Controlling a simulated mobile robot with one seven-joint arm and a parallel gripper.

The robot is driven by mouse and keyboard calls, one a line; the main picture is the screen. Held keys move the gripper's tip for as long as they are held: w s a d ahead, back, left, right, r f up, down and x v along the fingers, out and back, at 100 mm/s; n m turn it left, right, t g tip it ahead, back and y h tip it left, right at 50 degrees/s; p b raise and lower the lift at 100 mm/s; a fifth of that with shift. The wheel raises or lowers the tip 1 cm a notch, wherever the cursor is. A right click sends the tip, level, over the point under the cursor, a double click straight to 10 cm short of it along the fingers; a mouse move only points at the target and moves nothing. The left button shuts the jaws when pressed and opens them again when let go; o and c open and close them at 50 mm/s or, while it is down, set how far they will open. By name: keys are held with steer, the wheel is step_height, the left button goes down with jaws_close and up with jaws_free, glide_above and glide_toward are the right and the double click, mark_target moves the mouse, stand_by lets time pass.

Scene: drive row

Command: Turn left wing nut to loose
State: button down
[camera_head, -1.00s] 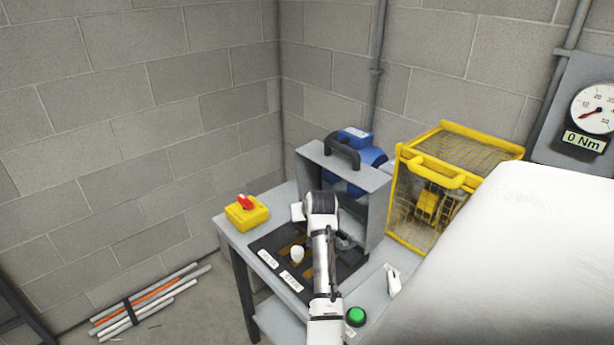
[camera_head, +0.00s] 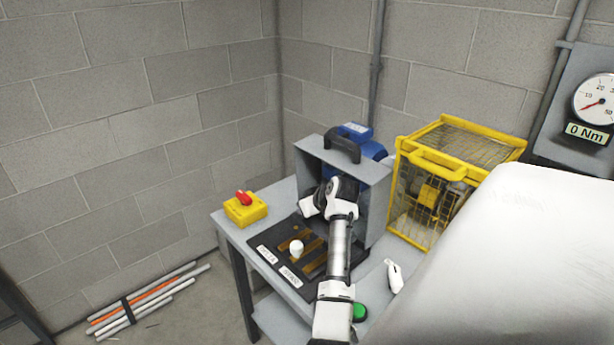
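I cannot make out the left wing nut; it is too small or hidden. A grey open-fronted housing (camera_head: 311,158) with a black handle (camera_head: 342,148) stands on the bench, and my arm covers part of its front. My arm reaches up from the bottom of the picture and bends left. My gripper (camera_head: 309,207) is the white end in front of the housing's left side. Its fingers are not distinguishable, so neither its opening nor any contact shows.
A dark mat with labels (camera_head: 291,276) and a white knob (camera_head: 296,247) lies on the bench. A yellow box with a red switch (camera_head: 244,208) sits left. A yellow mesh cage (camera_head: 437,190) and a gauge reading 0 Nm (camera_head: 598,101) stand right. A green button (camera_head: 359,312) is in front.

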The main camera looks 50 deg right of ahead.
stand_by(0.3)
steer(key=c, duration=1.2)
jaws_free()
steer(key=shift+c, duration=0.2)
